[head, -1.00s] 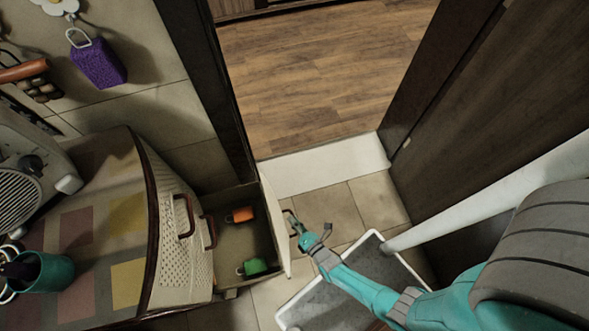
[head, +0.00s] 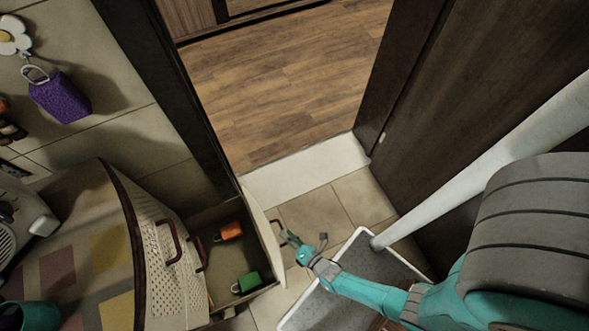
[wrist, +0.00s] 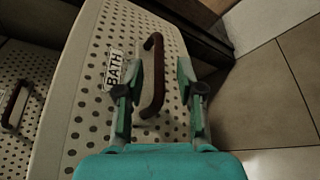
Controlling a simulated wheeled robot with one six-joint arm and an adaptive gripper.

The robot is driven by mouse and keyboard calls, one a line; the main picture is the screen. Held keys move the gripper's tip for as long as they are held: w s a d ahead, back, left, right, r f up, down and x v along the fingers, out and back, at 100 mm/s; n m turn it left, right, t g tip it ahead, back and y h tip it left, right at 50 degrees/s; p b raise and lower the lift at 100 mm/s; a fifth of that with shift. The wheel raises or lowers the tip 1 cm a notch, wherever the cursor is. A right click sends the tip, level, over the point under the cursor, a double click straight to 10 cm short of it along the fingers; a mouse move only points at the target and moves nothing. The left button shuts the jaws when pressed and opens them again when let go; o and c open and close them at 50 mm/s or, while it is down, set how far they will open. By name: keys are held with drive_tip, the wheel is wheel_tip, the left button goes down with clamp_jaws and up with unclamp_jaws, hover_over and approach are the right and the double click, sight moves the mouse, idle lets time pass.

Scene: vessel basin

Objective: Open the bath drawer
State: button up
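The bath drawer (head: 262,232) stands pulled out from the cabinet in the head view, with its inside showing. An orange mug-like item (head: 229,231) and a green one (head: 246,282) lie in it. The wrist view shows its perforated pale front (wrist: 92,95) with a BATH label (wrist: 115,69) and a dark red bow handle (wrist: 155,75). My gripper (wrist: 160,68) is open, with one finger on each side of the handle. A gap shows between the fingers and the handle. In the head view my gripper (head: 285,236) is at the outer side of the drawer front.
Another drawer handle (head: 168,241) shows on the cabinet front. A grey tray-like surface with a white rim (head: 344,238) lies under my arm. Dark door panels (head: 455,110) stand at right. Tiled floor (head: 315,217) is free beyond the drawer.

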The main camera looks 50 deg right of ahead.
drive_tip(key=shift+v, duration=2.15)
drive_tip(key=s+r+m, duration=0.4)
drive_tip(key=r+m, duration=0.4)
drive_tip(key=r, duration=0.7)
drive_tip(key=s+r+m, duration=0.4)
drive_tip(key=r+m, duration=0.4)
drive_tip(key=r, duration=0.7)
drive_tip(key=s+r+m, duration=0.4)
drive_tip(key=r+m, duration=0.3)
drive_tip(key=r, duration=0.8)
drive_tip(key=shift+d+m+g+y, duration=0.15)
drive_tip(key=shift+m+g+y, duration=0.25)
